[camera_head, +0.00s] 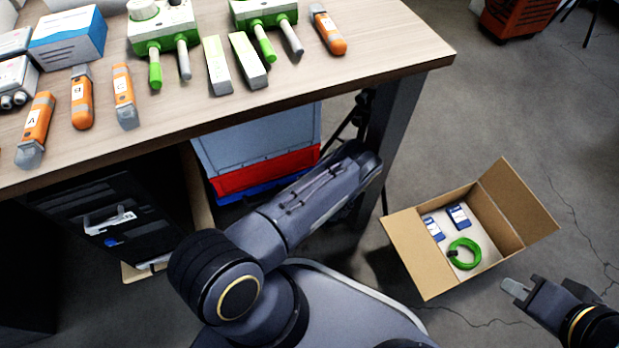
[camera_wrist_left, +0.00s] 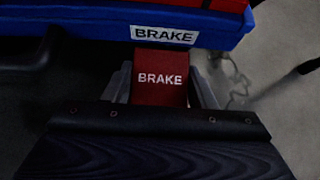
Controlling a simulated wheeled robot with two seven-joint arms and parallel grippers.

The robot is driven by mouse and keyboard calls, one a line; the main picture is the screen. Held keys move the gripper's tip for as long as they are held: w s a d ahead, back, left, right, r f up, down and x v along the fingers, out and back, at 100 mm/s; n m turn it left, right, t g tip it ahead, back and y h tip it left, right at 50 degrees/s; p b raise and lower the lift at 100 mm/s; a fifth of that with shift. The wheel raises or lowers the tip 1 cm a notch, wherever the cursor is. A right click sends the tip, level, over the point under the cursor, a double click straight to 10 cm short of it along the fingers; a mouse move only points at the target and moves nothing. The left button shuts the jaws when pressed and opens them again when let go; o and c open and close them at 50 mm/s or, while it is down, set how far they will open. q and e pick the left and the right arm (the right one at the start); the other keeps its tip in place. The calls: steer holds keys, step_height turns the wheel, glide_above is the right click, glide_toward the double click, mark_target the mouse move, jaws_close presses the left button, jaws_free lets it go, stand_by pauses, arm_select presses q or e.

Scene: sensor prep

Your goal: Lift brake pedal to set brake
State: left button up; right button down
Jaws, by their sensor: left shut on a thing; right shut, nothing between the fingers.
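The red brake pedal (camera_wrist_left: 160,66), marked BRAKE in white, shows in the left wrist view under a blue edge with a white BRAKE label (camera_wrist_left: 164,35). My left gripper (camera_wrist_left: 161,88) has one finger on each side of the pedal and is shut on it. The pedal's lower end is hidden behind the gripper body. In the head view my left arm reaches beside the table, and the pedal and left gripper cannot be made out. My right gripper (camera_head: 515,289) is shut and empty at the lower right, near the open cardboard box.
The wooden table (camera_head: 390,45) holds orange handheld devices (camera_head: 81,100), green-and-white devices and boxes. Red and blue bins (camera_head: 262,172) stand beneath it. The open cardboard box (camera_head: 412,262) on the floor holds a green coil (camera_head: 464,253) and blue-and-white packs.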

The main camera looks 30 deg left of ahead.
arm_select(q)
steer(key=shift+w+r+g+h+p, duration=0.1)
steer(key=shift+r+g+h+p, duration=0.35)
steer(key=shift+p, duration=0.35)
steer(key=shift+g+h+p, duration=0.4)
steer(key=shift+g+h, duration=0.05)
steer(key=shift+h, duration=0.1)
arm_select(e)
steer(key=r, duration=0.1)
steer(key=w+r, duration=0.1)
steer(key=r, duration=0.1)
steer(key=shift+w+r, duration=0.1)
arm_select(q)
steer(key=o, duration=1.4)
steer(key=p+v, duration=0.3)
steer(key=v, duration=0.5)
steer(key=shift+f, duration=0.1)
arm_select(e)
step_height(320, 180, up, 3)
steer(key=shift+r, duration=0.2)
